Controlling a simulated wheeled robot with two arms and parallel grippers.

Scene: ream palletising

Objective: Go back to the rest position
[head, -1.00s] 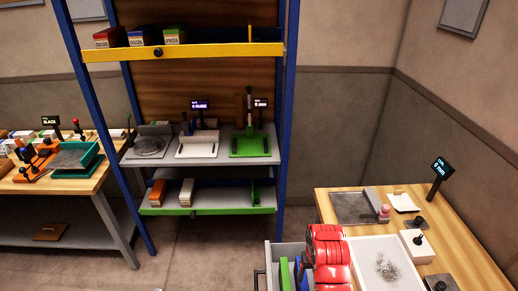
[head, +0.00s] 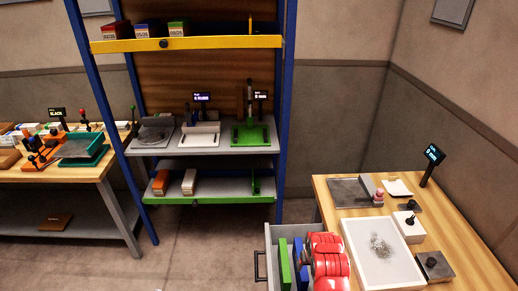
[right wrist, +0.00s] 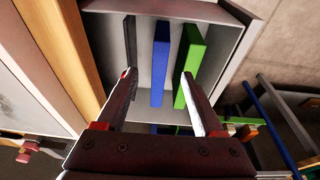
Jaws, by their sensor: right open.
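My right gripper (right wrist: 158,78) is open in the right wrist view, its two fingers apart with nothing between the tips. It points into an open grey drawer (right wrist: 222,35). In that view, a blue panel (right wrist: 161,62) and a green panel (right wrist: 190,65) stand in the drawer beyond the fingers. I cannot tell the exact gap between fingertips and panels. In the head view my red right arm covers part of the drawer (head: 267,238), and the fingertips are hidden. My left gripper does not show.
A wooden table (head: 477,262) with a white tray (head: 350,228) stands right of the drawer. A shelf rack with a yellow-edged upper shelf (head: 220,43) stands at the back. Another wooden table (head: 90,172) is at the left. The floor (head: 205,250) before the rack is clear.

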